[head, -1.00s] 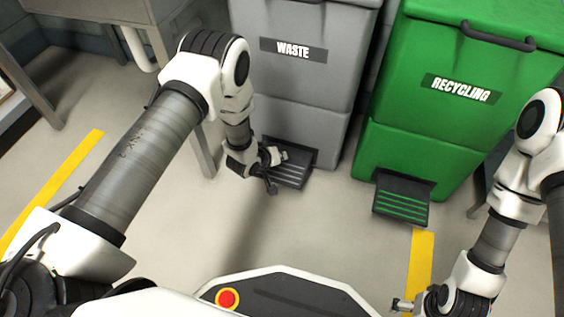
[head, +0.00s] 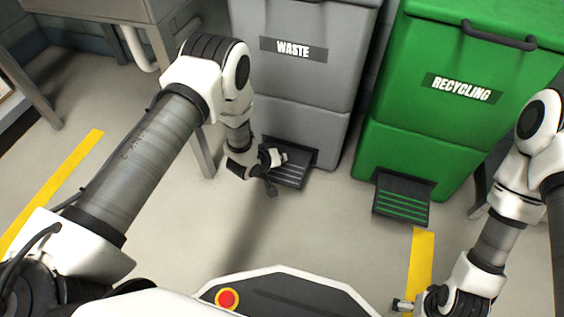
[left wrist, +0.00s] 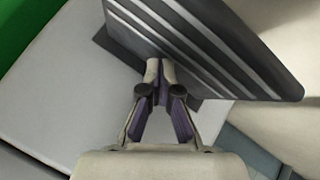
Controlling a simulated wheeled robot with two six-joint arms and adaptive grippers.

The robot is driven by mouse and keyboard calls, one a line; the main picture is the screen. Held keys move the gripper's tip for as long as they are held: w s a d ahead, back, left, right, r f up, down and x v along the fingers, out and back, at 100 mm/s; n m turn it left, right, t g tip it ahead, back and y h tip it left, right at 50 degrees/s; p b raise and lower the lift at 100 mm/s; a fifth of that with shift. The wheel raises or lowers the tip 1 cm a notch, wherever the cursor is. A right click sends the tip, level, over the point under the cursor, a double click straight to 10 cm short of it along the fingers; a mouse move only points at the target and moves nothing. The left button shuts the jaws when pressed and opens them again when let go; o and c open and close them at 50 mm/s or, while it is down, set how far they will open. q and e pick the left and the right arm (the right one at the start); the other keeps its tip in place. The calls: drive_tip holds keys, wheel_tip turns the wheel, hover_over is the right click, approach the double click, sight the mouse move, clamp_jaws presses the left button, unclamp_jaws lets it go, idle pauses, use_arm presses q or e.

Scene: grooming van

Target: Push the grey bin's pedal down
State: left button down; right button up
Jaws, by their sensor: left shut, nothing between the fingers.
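The grey bin (head: 300,85), labelled WASTE, stands at the top centre of the head view. Its dark ribbed pedal (head: 292,177) sticks out at the bottom front. The pedal also fills the top of the left wrist view (left wrist: 205,45). My left gripper (head: 276,160) is low, at the pedal's left side. In the left wrist view its fingertips (left wrist: 160,70) are together and empty, overlapping the pedal's near edge. I cannot tell whether they touch it. My right gripper (head: 403,305) is at the bottom right, far from the pedal, its fingers mostly hidden.
A green RECYCLING bin (head: 455,90) with its own pedal (head: 402,199) stands to the right of the grey bin. A table leg (head: 203,150) stands just left of my left wrist. The floor in front of the bins is clear, with yellow tape (head: 421,260) on it.

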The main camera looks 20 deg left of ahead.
use_arm(q)
drive_tip(key=shift+f+b, duration=0.6)
drive_tip(key=shift+f, duration=0.65)
idle(0.8)
drive_tip(key=shift+r, duration=0.1)
drive_tip(key=shift+r+p, duration=1.6)
drive_tip(key=shift+p, duration=0.05)
drive_tip(key=shift+r, duration=0.1)
wheel_tip(320, 180, up, 5)
drive_tip(key=p, duration=0.4)
drive_tip(key=shift+p, duration=0.4)
